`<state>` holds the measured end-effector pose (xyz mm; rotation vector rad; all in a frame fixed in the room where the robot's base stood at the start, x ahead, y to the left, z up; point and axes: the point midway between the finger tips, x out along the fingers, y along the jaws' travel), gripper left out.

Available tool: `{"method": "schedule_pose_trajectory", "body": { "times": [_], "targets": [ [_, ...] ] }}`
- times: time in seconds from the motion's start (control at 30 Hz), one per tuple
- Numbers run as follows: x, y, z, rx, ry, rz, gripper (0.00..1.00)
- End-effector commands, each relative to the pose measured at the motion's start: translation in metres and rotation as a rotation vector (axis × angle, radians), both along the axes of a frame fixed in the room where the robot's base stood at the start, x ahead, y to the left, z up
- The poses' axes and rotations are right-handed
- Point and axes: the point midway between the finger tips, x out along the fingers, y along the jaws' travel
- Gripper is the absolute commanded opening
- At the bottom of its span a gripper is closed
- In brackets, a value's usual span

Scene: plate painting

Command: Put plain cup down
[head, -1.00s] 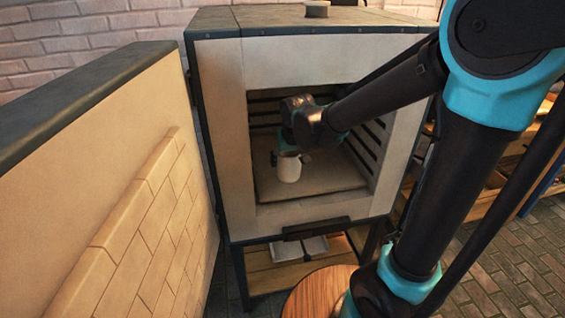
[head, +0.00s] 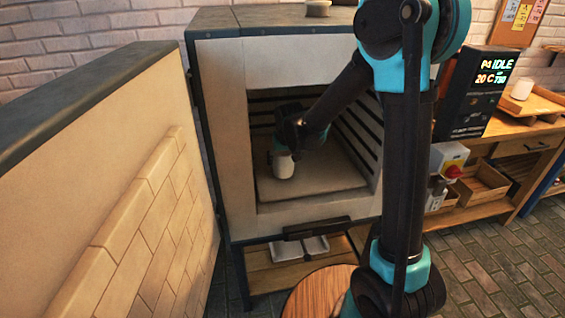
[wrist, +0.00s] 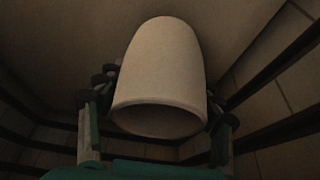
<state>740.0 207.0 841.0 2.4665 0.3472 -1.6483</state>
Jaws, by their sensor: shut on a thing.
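The plain cup (head: 283,167) is white and sits low inside the open kiln (head: 225,130), towards the left of its chamber. In the wrist view the cup (wrist: 160,75) fills the middle, its open rim turned to the camera. My gripper (head: 284,150) reaches into the chamber and is shut on the cup; its fingers (wrist: 158,115) lie on both sides of it in the wrist view. The cup is close to the kiln shelf (head: 325,180), but I cannot tell whether it touches.
The kiln door (head: 110,190) stands open on the left. Slotted walls (head: 350,125) bound the chamber, and the shelf to the cup's right is bare. A controller reading IDLE and 20 C (head: 480,90) and a workbench (head: 515,128) with another white cup (head: 522,88) are at right.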

Motion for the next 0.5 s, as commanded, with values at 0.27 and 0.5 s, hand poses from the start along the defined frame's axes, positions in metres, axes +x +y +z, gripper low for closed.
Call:
{"method": "schedule_pose_trajectory", "body": {
  "times": [0.27, 0.5],
  "targets": [
    [0.0038, 0.0011, -0.0087, 0.0, 0.0, 0.0, 0.22],
    [0.0039, 0.0011, -0.0114, 0.0, 0.0, 0.0, 0.71]
  ]
}}
